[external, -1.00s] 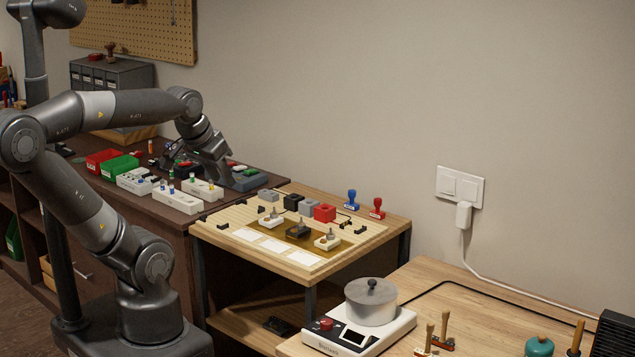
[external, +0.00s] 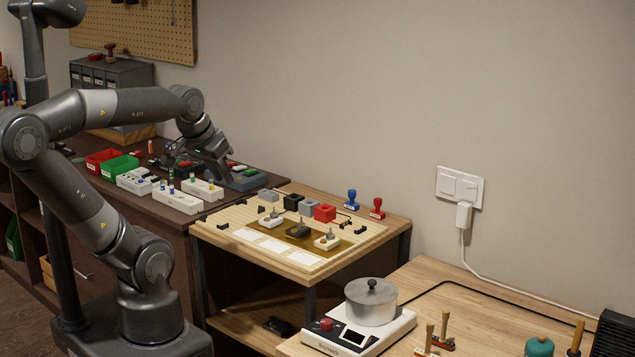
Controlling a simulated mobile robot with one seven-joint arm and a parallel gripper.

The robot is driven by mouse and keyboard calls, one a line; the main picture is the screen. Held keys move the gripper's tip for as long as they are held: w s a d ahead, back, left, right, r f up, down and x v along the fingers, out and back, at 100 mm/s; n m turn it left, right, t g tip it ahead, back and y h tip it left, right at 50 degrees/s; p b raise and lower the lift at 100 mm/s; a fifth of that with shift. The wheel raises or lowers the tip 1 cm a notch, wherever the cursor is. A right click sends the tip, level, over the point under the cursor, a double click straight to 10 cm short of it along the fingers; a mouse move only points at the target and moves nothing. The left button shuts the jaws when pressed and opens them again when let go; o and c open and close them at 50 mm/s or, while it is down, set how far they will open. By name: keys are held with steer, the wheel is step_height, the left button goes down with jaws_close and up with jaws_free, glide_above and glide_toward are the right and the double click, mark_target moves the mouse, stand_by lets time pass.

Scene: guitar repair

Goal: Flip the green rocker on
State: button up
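A grey-blue box (external: 250,182) sits at the right end of the dark workbench. Small red and green parts show on and around its top. They are too small for me to tell which one is the green rocker, or how it is set. My gripper (external: 224,180) points down at the left side of this box, close to it. The fingers are dark, small and partly merged with the things behind them, so I cannot tell whether they are open or touch anything.
White blocks (external: 178,202) with small coloured knobs stand in front of my gripper. A red bin (external: 101,160) and a green bin (external: 119,167) stand to the left. A lighter table (external: 300,268) with small parts is to the right.

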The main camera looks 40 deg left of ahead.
steer(key=shift+y, duration=0.3)
steer(key=w+a+r, duration=0.1)
steer(key=w, duration=0.3)
steer(key=w+a+r, duration=0.1)
steer(key=w+a, duration=0.1)
steer(key=w, duration=0.3)
steer(key=w+a+r, duration=0.1)
steer(key=w, duration=0.3)
steer(key=shift+w+a+r, duration=0.15)
steer(key=shift+w+a, duration=0.1)
jaws_close()
steer(key=w+a+f, duration=0.1)
steer(key=w+a, duration=0.7)
steer(key=w, duration=0.3)
steer(key=w+a+f, duration=0.3)
steer(key=w+a, duration=0.1)
steer(key=a, duration=0.4)
steer(key=w+a+f+t, duration=0.1)
steer(key=w+a+f, duration=0.2)
steer(key=a, duration=0.5)
steer(key=w+a+f, duration=0.3)
steer(key=w+a, duration=0.2)
steer(key=a, duration=0.3)
steer(key=shift+a+t, duration=0.15)
steer(key=shift+t, duration=0.25)
